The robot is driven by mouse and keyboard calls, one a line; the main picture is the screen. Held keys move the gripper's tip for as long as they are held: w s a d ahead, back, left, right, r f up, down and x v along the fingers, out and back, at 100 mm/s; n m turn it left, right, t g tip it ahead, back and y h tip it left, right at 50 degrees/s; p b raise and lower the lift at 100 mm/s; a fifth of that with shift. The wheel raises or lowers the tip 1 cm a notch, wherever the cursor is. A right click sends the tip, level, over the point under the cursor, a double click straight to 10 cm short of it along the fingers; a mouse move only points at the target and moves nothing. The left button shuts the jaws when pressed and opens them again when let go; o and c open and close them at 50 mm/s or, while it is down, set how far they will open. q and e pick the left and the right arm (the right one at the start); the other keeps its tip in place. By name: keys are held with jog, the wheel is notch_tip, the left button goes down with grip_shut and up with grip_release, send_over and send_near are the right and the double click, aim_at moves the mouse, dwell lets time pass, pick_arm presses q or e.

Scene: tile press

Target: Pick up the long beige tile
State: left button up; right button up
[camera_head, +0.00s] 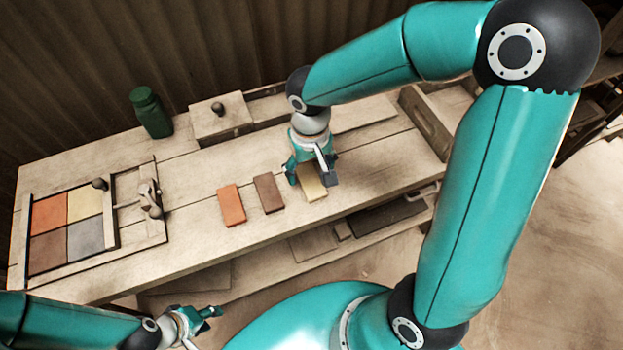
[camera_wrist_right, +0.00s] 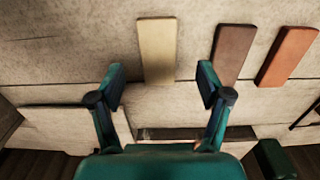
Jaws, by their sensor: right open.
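The long beige tile (camera_head: 312,188) lies flat on the wooden bench, rightmost of three tiles in the head view. In the right wrist view the beige tile (camera_wrist_right: 157,50) lies ahead of and between my open fingers. My right gripper (camera_head: 313,177) is above the beige tile in the head view and hides part of it. It is open and empty, and its fingers (camera_wrist_right: 161,82) show apart in the right wrist view. My left gripper (camera_head: 207,312) is low at the left, off the bench's front edge, with nothing seen in it; its finger gap is too small to judge.
A brown tile (camera_head: 269,193) and an orange tile (camera_head: 231,205) lie left of the beige one. A press frame (camera_head: 112,226) with coloured tiles is at the left end. A green bottle (camera_head: 151,112) and a knobbed box (camera_head: 221,122) stand at the back.

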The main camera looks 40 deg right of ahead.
aim_at(312, 184)
jog(key=f, duration=0.3)
jog(key=shift+s+d+f, duration=0.1)
jog(key=shift+s+f, duration=0.15)
jog(key=shift+f, duration=0.7)
jog(key=shift+w, duration=0.1)
jog(key=c, duration=1.3)
jog(key=shift+r, duration=0.15)
